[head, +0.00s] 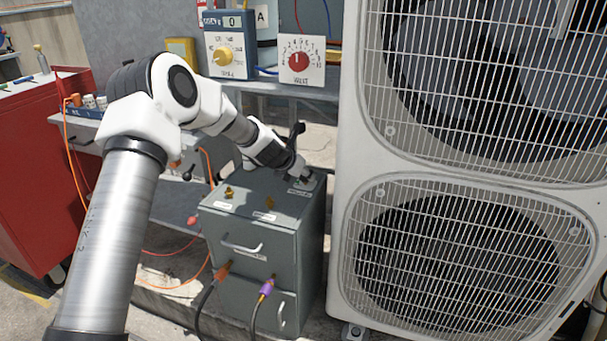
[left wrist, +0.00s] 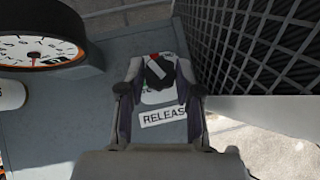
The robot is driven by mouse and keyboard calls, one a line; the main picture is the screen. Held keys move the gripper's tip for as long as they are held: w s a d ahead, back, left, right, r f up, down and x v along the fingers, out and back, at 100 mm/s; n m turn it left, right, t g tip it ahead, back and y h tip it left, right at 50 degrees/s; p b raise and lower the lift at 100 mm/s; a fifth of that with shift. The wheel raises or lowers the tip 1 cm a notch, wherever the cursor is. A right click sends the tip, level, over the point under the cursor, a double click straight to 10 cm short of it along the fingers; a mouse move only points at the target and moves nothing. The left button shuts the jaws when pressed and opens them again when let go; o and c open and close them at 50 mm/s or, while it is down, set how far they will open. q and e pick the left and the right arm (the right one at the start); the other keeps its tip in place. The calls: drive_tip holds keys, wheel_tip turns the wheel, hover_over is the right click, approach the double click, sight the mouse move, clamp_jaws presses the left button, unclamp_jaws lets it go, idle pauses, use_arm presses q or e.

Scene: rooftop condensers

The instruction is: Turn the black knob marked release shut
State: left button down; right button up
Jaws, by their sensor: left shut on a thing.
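The black knob (left wrist: 158,74) with a white mark sits on the grey box top, just above a white label reading RELEAS, its end cut off, in the left wrist view. My left gripper (head: 303,180) reaches down to the far right corner of the grey box (head: 252,220). In the left wrist view its two fingers stand on either side of the knob, shut on it. The gripper hides the knob in the head view. My right gripper is in neither view.
A dial gauge (left wrist: 38,52) stands close at the left in the wrist view. Brass fittings (head: 228,192) sit on the box top. The condenser (head: 350,210) rises close at the right. A meter (head: 226,55) and a red-dial box (head: 300,61) stand behind.

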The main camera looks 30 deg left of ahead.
use_arm(q)
drive_tip(key=shift+a+f+m+h+b, duration=0.1)
drive_tip(key=shift+m+h+b, duration=0.35)
drive_tip(key=shift+m, duration=0.15)
drive_tip(key=shift+a+m+h, duration=0.1)
drive_tip(key=shift+m+h, duration=0.35)
drive_tip(key=shift+m, duration=0.15)
drive_tip(key=shift+r+m+g+h, duration=0.2)
drive_tip(key=shift+m+g+h, duration=0.1)
drive_tip(key=shift+m+h, duration=0.3)
drive_tip(key=shift+f+m+g+h+p, duration=0.1)
drive_tip(key=shift+m+g+h+p, duration=0.2)
drive_tip(key=shift+m+h+p, duration=0.5)
drive_tip(key=shift+m, duration=0.4)
drive_tip(key=c, duration=0.8)
unclamp_jaws()
drive_tip(key=shift+a, duration=0.1)
